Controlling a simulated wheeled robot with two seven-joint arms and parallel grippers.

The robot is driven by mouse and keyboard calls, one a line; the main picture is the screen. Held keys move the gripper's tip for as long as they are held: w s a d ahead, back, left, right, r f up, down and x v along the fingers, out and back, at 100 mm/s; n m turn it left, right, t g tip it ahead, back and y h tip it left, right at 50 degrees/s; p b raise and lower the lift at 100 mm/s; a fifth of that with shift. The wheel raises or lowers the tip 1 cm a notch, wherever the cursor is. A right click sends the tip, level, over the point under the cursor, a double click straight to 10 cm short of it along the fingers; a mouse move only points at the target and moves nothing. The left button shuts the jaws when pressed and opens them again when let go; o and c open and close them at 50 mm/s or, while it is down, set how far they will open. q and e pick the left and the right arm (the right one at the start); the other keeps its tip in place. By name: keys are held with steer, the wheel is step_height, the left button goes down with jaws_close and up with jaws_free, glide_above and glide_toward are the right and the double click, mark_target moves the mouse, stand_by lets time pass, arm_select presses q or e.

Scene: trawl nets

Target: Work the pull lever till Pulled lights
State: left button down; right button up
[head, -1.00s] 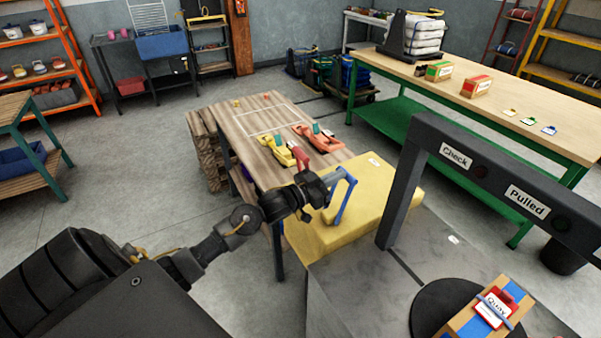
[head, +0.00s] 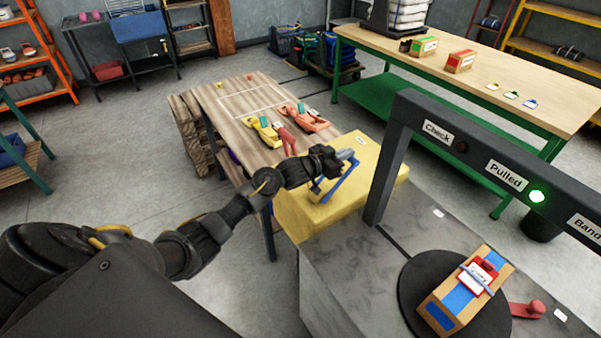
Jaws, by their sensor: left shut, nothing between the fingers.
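The pull lever (head: 343,187) is a blue bar frame on a yellow box (head: 383,172), leaning over to the left. My left gripper (head: 346,156) is shut and empty at the lever's upper end, partly covering it; I cannot tell whether they touch. The Pulled lamp (head: 537,196) glows green on the dark overhead beam, beside the Pulled label (head: 505,176). The Check lamp (head: 462,147) is dark. My right gripper is out of view.
A blue-striped carton (head: 463,291) with a red and white tag sits on a black turntable (head: 411,283). A red-knobbed handle (head: 530,309) is beside it. The beam's post (head: 383,180) stands right of the yellow box. Yellow and orange clamps lie on the wooden table (head: 232,105).

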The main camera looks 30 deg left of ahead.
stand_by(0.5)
arm_select(q)
steer(key=s+a+r+p, duration=0.1)
steer(key=s+a+r, duration=0.3)
steer(key=s+r, duration=0.3)
steer(key=v, duration=0.2)
steer(key=shift+s+r+p, duration=0.2)
steer(key=shift+s+p, duration=0.1)
steer(key=shift+s, duration=0.1)
steer(key=shift+d, duration=0.15)
stand_by(0.7)
stand_by(0.5)
